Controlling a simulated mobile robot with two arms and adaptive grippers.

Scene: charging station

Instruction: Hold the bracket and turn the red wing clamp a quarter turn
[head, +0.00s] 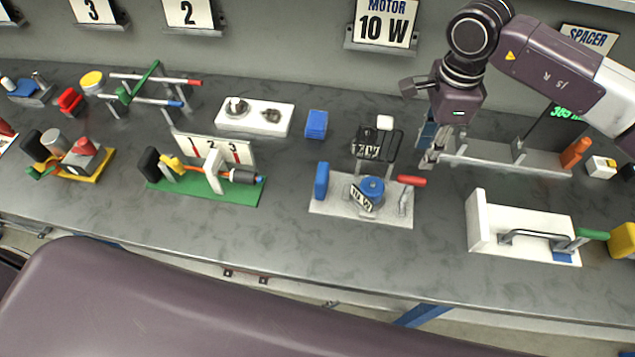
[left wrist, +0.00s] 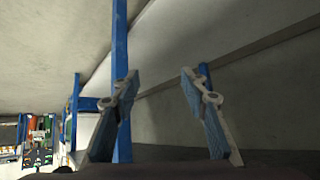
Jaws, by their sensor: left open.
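A light grey plate fixture (head: 335,210) in the middle of the bench carries a round blue motor (head: 372,188) with a tilted label. A blue upright block stands at its left end. A red handle (head: 411,181), which looks like the red wing clamp, sits on a grey upright at its right end. I cannot tell which part is the bracket. My right gripper (head: 431,158) points down just behind and right of the red handle, apart from it; its finger gap is not clear. My left gripper (left wrist: 160,78) is open and empty in the left wrist view, away from the fixture.
A black rack (head: 378,143) stands behind the fixture. A green-based fixture (head: 205,192) lies to the left, and a white fixture with a green handle (head: 590,233) to the right. The front strip of the bench is clear. Blue posts (left wrist: 120,55) show near my left gripper.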

